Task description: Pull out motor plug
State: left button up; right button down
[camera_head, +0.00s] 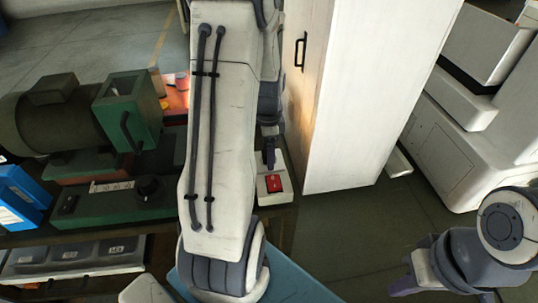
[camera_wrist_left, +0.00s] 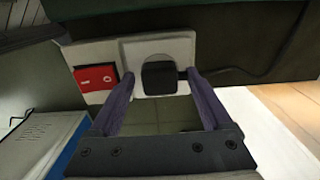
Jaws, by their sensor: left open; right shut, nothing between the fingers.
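In the left wrist view a dark, squarish plug (camera_wrist_left: 158,80) sits in the round recess of a white socket plate (camera_wrist_left: 186,47). My left gripper (camera_wrist_left: 160,74) is open, with its two purple fingers pointing at the socket, one on each side of the plug. I cannot tell whether they touch it. In the head view the left gripper (camera_head: 268,155) is seen edge-on beside the box with the red switch (camera_head: 274,184), and the plug is hidden there. My right gripper (camera_head: 405,286) is shut and empty at the lower right.
The red switch (camera_wrist_left: 95,77) is left of the socket. A black cable (camera_wrist_left: 265,77) runs to the right. A dark motor (camera_head: 50,115) with a green housing (camera_head: 128,105) stands at the left in the head view.

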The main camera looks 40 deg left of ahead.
pick_arm(q)
grip_shut()
jog(key=shift+r, duration=0.15)
jog(key=shift+r+p, duration=2.8)
jog(key=shift+r, duration=0.1)
